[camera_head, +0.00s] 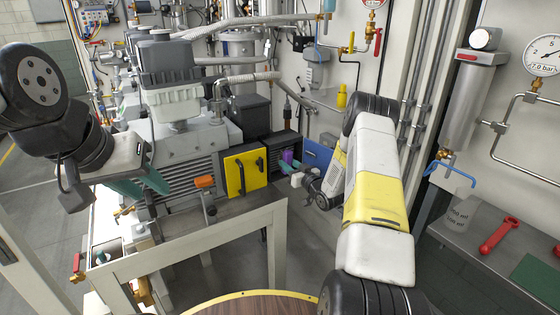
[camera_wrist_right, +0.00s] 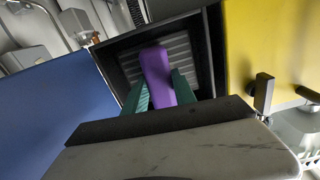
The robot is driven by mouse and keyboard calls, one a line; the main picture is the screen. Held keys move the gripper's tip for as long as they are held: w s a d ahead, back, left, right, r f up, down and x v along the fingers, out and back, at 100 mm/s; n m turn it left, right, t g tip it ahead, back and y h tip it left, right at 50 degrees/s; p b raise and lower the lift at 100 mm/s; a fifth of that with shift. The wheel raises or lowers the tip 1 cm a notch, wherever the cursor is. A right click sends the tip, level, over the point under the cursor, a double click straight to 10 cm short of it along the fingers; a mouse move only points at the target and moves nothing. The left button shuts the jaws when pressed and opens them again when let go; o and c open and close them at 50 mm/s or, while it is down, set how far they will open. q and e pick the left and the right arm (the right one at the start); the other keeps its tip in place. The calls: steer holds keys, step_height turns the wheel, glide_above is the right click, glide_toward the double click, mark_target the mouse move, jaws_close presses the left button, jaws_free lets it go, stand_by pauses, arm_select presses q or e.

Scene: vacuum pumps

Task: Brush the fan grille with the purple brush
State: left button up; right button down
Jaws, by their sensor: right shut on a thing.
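The purple brush (camera_wrist_right: 157,75) is held between the teal fingers of my right gripper (camera_wrist_right: 160,92). The brush also shows as a small purple patch in the head view (camera_head: 287,157). The fan grille (camera_wrist_right: 187,48) is a grey slatted panel recessed in a dark square frame. The brush overlaps the grille in the wrist view; I cannot tell whether it touches the slats. The bristles are not clearly visible. In the head view my right gripper (camera_head: 288,165) is at the grille opening, beside the pump. My left gripper (camera_head: 138,180) is open and empty in front of the pump's left part.
A yellow panel (camera_head: 245,171) with black handles stands left of the grille in the head view. A blue panel (camera_head: 318,155) is on its right. The grey pump (camera_head: 180,150) sits on a metal frame. A red wrench (camera_head: 500,234) lies on the right-hand bench.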

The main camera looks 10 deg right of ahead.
steer(key=shift+w+a, duration=0.1)
steer(key=shift+w, duration=0.25)
